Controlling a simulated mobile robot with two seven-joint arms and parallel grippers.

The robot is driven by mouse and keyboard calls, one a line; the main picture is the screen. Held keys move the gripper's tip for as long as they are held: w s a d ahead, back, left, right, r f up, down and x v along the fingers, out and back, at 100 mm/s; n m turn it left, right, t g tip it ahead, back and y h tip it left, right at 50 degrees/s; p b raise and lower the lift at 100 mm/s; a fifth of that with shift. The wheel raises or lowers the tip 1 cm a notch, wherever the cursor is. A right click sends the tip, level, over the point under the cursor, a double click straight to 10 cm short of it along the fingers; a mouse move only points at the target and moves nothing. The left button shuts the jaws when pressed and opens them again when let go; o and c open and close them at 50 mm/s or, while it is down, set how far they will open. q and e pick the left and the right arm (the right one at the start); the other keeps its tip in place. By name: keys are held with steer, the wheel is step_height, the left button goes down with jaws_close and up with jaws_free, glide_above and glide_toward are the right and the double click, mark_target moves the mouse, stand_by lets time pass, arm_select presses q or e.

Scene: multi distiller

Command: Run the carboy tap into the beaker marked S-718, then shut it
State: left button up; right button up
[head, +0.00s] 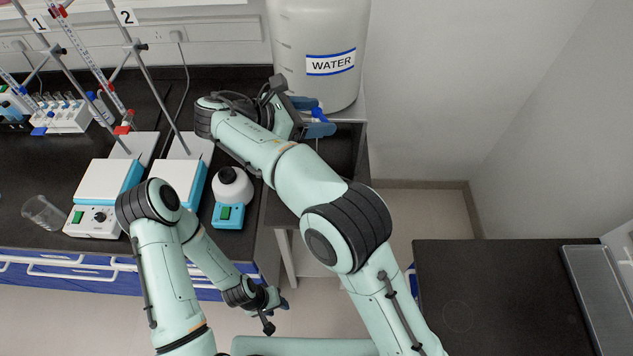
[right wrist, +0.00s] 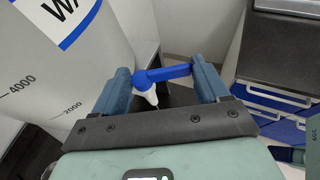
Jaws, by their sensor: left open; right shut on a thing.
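The white carboy labelled WATER (head: 322,40) stands at the back, above a dark recess. Its blue tap (head: 317,113) is low on its front. My right gripper (head: 311,118) is at the tap. In the right wrist view the blue tap handle (right wrist: 176,73) lies crosswise between the fingers, and the gripper is shut on it. The white spout (right wrist: 148,95) points down; I cannot tell whether water runs. A clear beaker (head: 42,212) stands at the bench's left; no marking is readable, and S-718 is not identifiable. My left gripper (head: 275,312) is open and empty, in front of the bench.
Two white hotplates (head: 108,180) (head: 179,183), a small blue-based device (head: 229,214), a tube rack (head: 62,116) and numbered stands crowd the left bench. A dark side table (head: 490,300) with a metal tray (head: 605,300) stands at right. Floor shows between.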

steer(key=shift+a+f+m+g+h, duration=0.1)
steer(key=shift+a+m+g+h, duration=0.2)
steer(key=shift+m+g, duration=0.25)
steer(key=shift+a+m+g, duration=0.1)
steer(key=shift+m+g, duration=0.45)
steer(key=shift+g, duration=0.1)
stand_by(0.6)
steer(key=n+t+b, duration=0.1)
steer(key=b, duration=0.1)
steer(key=n+t+y+b, duration=0.1)
steer(key=n+t+b, duration=0.1)
steer(key=shift+s+d+f, duration=0.15)
steer(key=shift+s+d, duration=0.05)
steer(key=shift+d, duration=0.2)
steer(key=shift+t, duration=0.3)
arm_select(q)
steer(key=s+f, duration=0.5)
steer(key=shift+s+f+g, duration=0.3)
steer(key=shift+g, duration=0.1)
arm_select(e)
steer(key=shift+w, duration=0.1)
